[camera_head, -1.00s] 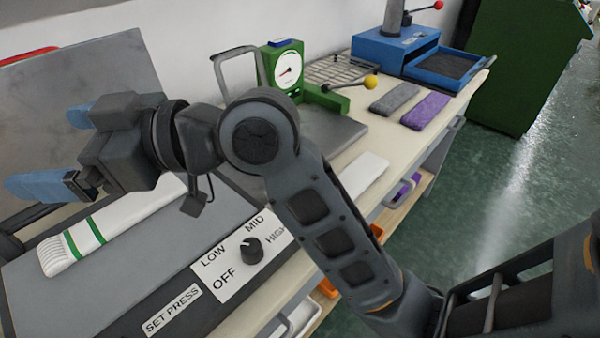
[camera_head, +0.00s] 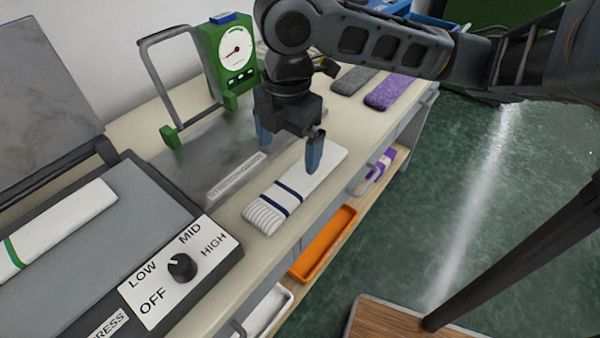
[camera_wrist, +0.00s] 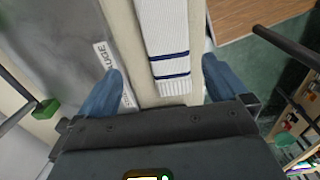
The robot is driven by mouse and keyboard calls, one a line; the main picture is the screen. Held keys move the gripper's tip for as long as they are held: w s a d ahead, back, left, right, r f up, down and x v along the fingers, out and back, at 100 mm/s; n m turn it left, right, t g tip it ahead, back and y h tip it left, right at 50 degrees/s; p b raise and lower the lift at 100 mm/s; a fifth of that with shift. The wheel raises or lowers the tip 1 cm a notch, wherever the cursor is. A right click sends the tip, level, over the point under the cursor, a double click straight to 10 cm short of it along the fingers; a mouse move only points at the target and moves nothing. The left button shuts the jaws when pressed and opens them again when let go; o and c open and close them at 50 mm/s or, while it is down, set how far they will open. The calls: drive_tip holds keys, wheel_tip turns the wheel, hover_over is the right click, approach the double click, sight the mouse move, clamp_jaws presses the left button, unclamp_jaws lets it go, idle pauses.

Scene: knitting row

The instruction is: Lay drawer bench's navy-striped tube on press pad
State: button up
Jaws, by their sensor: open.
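The navy-striped tube (camera_head: 287,193) is white and knitted, with two navy bands near its ribbed end. It lies flat along the front edge of the bench top, and also shows in the wrist view (camera_wrist: 173,35). My gripper (camera_head: 289,155) is open above it, fingers pointing down, one on each side of the tube as the wrist view shows (camera_wrist: 165,92). The fingers do not touch it in that view. The press pad (camera_head: 125,215) is the grey surface at the left. A white tube with a green stripe (camera_head: 60,225) lies on it.
The press's control panel (camera_head: 180,268) stands between the pad and the bench edge. A green dial gauge (camera_head: 232,58) with a grey frame stands behind my gripper. Grey (camera_head: 353,78) and purple (camera_head: 393,91) tubes lie farther back. An orange drawer tray (camera_head: 323,243) is below.

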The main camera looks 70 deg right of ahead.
sight(296, 180)
drive_tip(key=shift+s+d+f, duration=0.25)
drive_tip(key=f, duration=0.7)
drive_tip(key=shift+s+f, duration=0.2)
drive_tip(key=shift+s, duration=0.15)
drive_tip(key=c, duration=1)
drive_tip(key=shift+c, duration=0.2)
drive_tip(key=shift+r, duration=0.15)
wheel_tip(296, 180, up, 10)
